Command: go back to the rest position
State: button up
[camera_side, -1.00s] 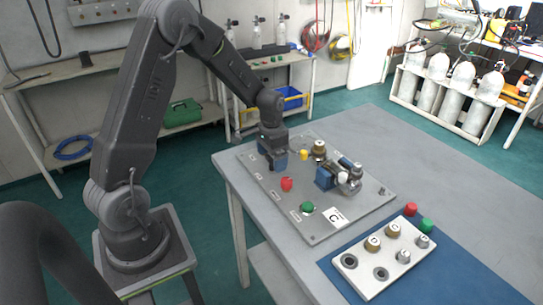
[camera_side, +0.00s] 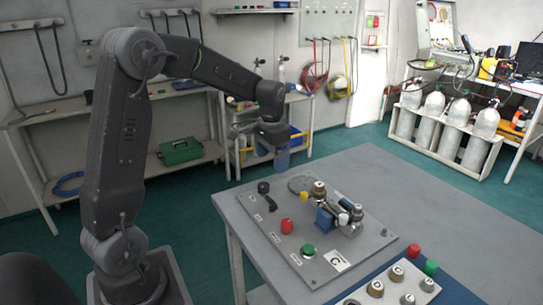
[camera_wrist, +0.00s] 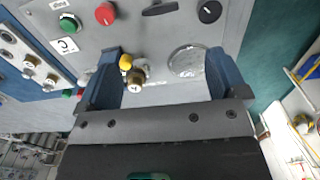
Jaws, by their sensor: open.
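My gripper (camera_side: 281,155) hangs in the air above the back left part of the grey panel (camera_side: 350,262), clear of it. Its two blue fingers are apart with nothing between them; they also show in the wrist view (camera_wrist: 165,62). The wrist view shows a round grey disc (camera_wrist: 187,61) and the "C" label (camera_wrist: 65,45).
A white holder (camera_side: 385,290) with several fittings sits on the blue mat (camera_side: 455,292), beside a red cap (camera_side: 414,251) and a green cap (camera_side: 431,268). The table's (camera_side: 440,205) right side is bare. Shelves (camera_side: 180,95) line the wall behind my arm.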

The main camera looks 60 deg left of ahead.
jog(key=shift+r, duration=0.25)
jog(key=shift+d, duration=0.1)
jog(key=s+d+r+t, duration=0.2)
jog(key=s+d+r, duration=0.1)
jog(key=s+d, duration=0.5)
jog(key=s+d+r+t, duration=0.3)
jog(key=s+d, duration=0.5)
jog(key=s, duration=0.3)
jog(key=shift+d+r+t, duration=0.3)
jog(key=shift+d+r, duration=0.05)
jog(key=shift+r, duration=0.15)
dwell(0.3)
